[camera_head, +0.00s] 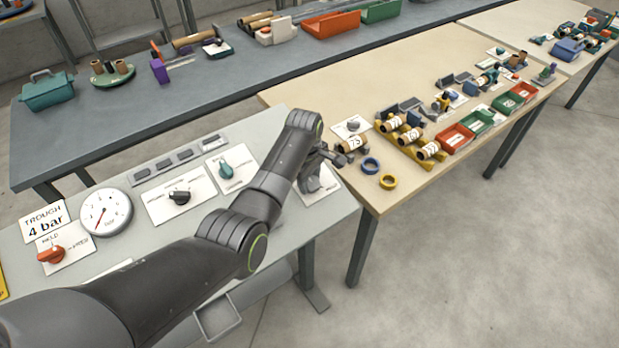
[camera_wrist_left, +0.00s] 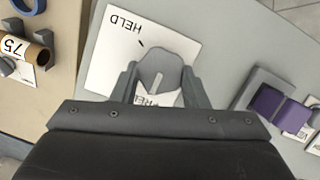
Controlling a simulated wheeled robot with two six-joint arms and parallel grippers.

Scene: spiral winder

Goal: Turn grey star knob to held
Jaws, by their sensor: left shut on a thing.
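The grey star knob (camera_wrist_left: 160,68) sits on a white plate (camera_wrist_left: 108,62) in the left wrist view. The word HELD is on the plate at upper left, with a short dark tick near the knob. Other lettering lies at the knob's lower edge, partly covered and not fully readable. A pale line shows on the lower part of the knob. My left gripper (camera_wrist_left: 160,82) is shut on the knob, one finger on each side. In the head view the left gripper (camera_head: 318,160) is over the plate (camera_head: 322,187) at the grey panel's right end. My right gripper is not in view.
The grey panel also carries a teal knob (camera_head: 226,169), a black knob (camera_head: 180,197), an orange knob (camera_head: 50,254) and a round gauge (camera_head: 105,212). A wooden table (camera_head: 330,93) with tubes, rings and bins (camera_head: 455,138) adjoins on the right.

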